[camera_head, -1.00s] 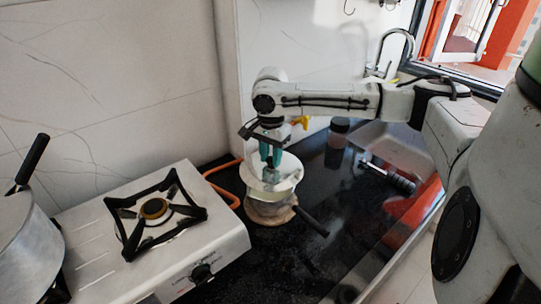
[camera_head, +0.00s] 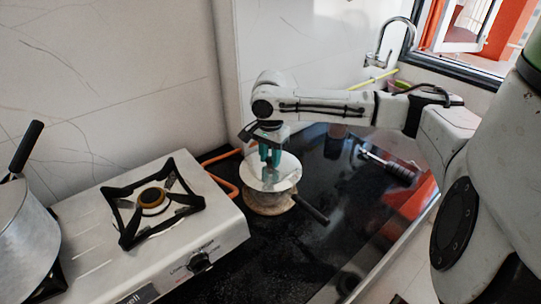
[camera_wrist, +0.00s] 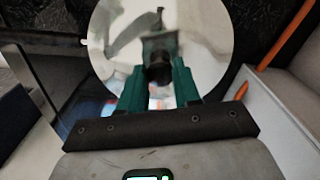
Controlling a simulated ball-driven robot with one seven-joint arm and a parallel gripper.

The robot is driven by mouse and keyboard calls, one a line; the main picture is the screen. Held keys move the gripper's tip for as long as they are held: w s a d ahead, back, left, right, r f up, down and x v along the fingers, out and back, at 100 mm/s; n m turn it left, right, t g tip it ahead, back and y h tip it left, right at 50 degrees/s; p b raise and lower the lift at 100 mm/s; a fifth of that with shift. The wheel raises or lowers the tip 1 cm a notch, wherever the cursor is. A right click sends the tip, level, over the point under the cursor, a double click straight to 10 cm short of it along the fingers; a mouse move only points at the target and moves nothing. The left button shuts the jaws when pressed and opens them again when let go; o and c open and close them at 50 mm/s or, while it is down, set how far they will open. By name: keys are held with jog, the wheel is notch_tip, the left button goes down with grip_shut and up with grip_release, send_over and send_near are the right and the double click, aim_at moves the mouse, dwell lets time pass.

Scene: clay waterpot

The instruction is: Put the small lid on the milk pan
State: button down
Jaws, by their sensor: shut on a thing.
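The small lid (camera_head: 287,178) is a pale round disc with a dark knob (camera_wrist: 158,62). My gripper (camera_head: 270,162) has teal fingers that are shut on this knob, seen from above in the wrist view. The milk pan (camera_head: 268,205) stands on the black counter directly below the lid, its tan side showing and its dark handle (camera_head: 311,209) pointing to the lower right. The lid covers most of the pan's opening in the head view. I cannot tell whether the lid touches the rim or hovers just above it.
A white gas stove (camera_head: 215,232) with a black burner grate (camera_head: 128,222) is left of the pan. A large metal pot (camera_head: 25,240) stands at the far left. An orange hose (camera_head: 220,182) runs behind the pan.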

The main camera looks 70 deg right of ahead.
jog(key=shift+f, duration=0.5)
jog(key=shift+a+f, duration=0.1)
jog(key=shift+f, duration=0.15)
dwell(0.9)
jog(key=c, duration=1.1)
grip_release()
jog(key=o, duration=0.4)
jog(key=shift+d, duration=0.2)
jog(key=shift+a+r, duration=0.2)
jog(key=shift+r, duration=0.3)
notch_tip(320, 180, up, 10)
jog(key=shift+s, duration=0.1)
